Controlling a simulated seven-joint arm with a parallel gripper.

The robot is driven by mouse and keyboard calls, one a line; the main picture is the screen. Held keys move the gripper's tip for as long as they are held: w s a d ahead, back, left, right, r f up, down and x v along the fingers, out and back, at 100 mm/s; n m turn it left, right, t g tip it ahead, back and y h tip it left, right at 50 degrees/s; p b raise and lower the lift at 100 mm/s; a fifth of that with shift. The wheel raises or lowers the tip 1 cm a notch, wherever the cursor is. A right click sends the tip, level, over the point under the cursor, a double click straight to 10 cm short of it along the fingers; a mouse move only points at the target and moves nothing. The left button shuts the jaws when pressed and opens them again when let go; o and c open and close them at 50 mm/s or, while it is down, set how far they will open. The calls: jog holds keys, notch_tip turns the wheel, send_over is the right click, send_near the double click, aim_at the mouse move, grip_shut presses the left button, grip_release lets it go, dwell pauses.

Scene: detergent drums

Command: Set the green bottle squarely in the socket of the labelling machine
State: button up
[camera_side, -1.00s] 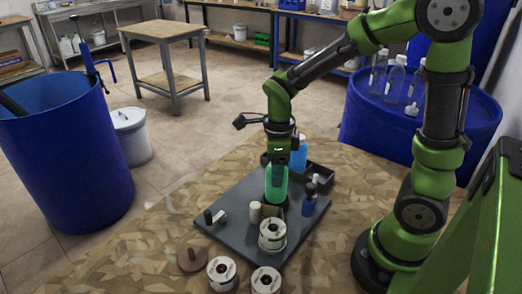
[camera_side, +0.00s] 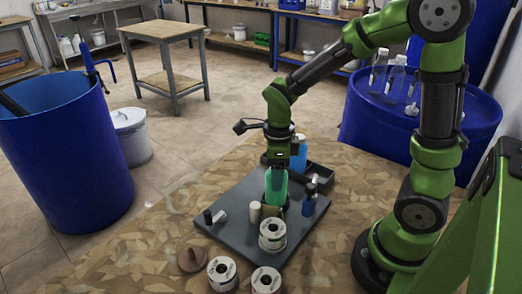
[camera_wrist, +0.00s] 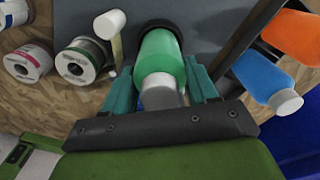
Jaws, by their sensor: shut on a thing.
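The green bottle (camera_side: 276,186) stands about upright over the dark plate of the labelling machine (camera_side: 240,242). My gripper (camera_wrist: 160,92) has its two teal fingers on either side of the bottle and is shut on it. In the wrist view the green bottle (camera_wrist: 160,50) shows its grey cap towards me, with its base at a black ring, the socket (camera_wrist: 176,28). The bottle's base hides most of the socket, so I cannot tell whether it is fully seated. In the side view a tan block and a white cylinder (camera_side: 255,212) stand close in front of the bottle.
A label roll (camera_side: 272,236) stands on the plate's near part, with two more rolls (camera_side: 222,272) before it. A dark blue bottle (camera_side: 309,202) is just right of the green one. A black tray (camera_side: 318,175) and a light blue bottle (camera_side: 299,158) are behind.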

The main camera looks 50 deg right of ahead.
dwell(0.4)
jog(key=o, duration=1.5)
jog(key=shift+f, duration=0.1)
jog(key=shift+r, duration=3.8)
